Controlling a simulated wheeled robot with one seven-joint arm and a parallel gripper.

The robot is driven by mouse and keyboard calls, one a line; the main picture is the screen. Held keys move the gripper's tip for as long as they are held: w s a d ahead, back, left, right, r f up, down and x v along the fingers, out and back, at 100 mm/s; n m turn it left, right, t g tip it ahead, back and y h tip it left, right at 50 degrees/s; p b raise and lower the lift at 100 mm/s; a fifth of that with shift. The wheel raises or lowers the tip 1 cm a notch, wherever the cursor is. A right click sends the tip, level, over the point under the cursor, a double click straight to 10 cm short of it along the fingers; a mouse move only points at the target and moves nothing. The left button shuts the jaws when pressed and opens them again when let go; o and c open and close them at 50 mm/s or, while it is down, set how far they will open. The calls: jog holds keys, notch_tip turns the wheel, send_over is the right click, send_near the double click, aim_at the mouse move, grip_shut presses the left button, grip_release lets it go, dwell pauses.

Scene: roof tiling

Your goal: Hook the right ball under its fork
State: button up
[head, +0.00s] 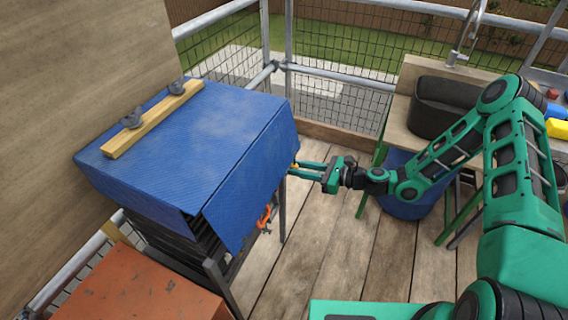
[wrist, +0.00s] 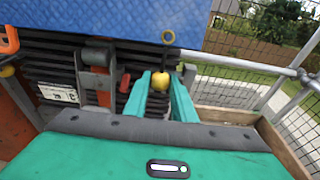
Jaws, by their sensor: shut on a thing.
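The right ball (wrist: 160,81) is yellow and sits between the fingertips of my gripper (wrist: 161,86), which is shut on it.
A wooden batten (head: 152,118) with two grey clamps lies on the tarp. An orange box (head: 140,285) stands in front.

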jog(key=shift+s+f, duration=0.15)
notch_tip(320, 180, down, 7)
jog(key=shift+f, duration=0.15)
dwell(1.2)
jog(key=shift+s+d, duration=0.1)
dwell(0.5)
jog(key=shift+r+x, duration=0.2)
jog(key=shift+x, duration=1)
jog(key=shift+r+x, duration=0.15)
jog(key=shift+x, duration=1.05)
